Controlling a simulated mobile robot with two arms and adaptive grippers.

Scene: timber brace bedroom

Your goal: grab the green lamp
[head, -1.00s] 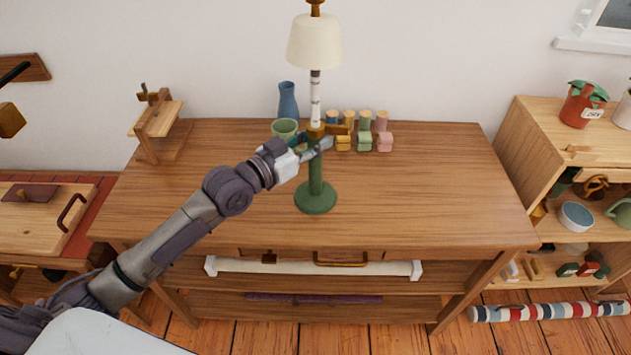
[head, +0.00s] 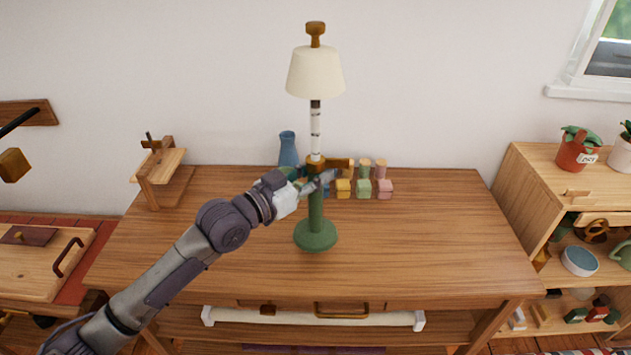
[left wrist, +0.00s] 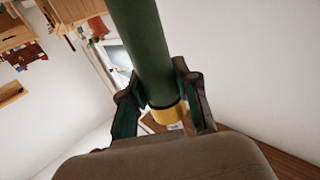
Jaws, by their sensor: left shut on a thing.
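The green lamp (head: 316,217) stands upright over the middle of the wooden table. It has a round green base, a brass collar, a white upper stem and a cream shade (head: 315,72). My left gripper (head: 318,182) is shut on the green stem just below the collar. In the left wrist view the lamp's green stem (left wrist: 143,45) passes between the two fingers of my left gripper (left wrist: 160,88). I cannot tell for sure how far the base is from the tabletop. My right gripper is not in view.
The wooden table (head: 430,245) is bare at the right and front. Behind the lamp are a blue vase (head: 288,150) and several small coloured blocks (head: 364,188). A wooden stand (head: 162,178) is at the back left. A shelf with a potted plant (head: 576,150) stands right.

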